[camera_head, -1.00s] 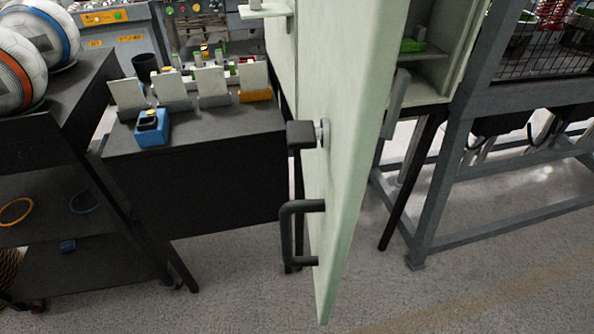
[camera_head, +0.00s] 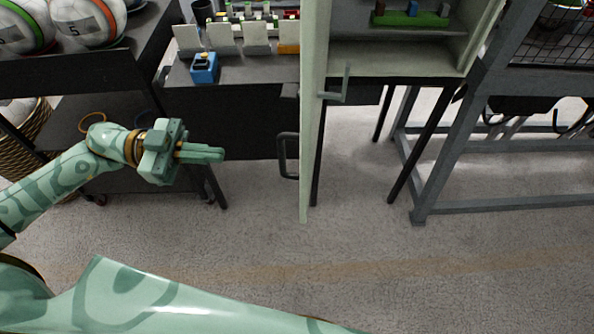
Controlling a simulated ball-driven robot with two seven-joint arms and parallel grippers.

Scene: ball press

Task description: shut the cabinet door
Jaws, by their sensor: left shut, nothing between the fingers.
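The cabinet door (camera_head: 312,120) is pale green and stands wide open, seen nearly edge-on in the middle of the head view. A dark pull handle (camera_head: 286,155) and a dark latch block are on its left face. A grey lever (camera_head: 337,88) is on its right side. The open cabinet (camera_head: 400,57) is to the right of the door, with small coloured items on its shelf. My left gripper (camera_head: 218,154) is shut and empty, left of the door and pointing at it, apart from the handle. My right gripper is not in view.
A dark table (camera_head: 225,117) with cards and a blue box (camera_head: 204,68) stands behind the left gripper. A dark rack (camera_head: 60,75) with balls is at the left. A grey metal frame (camera_head: 460,140) stands at the right. The floor in front is clear.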

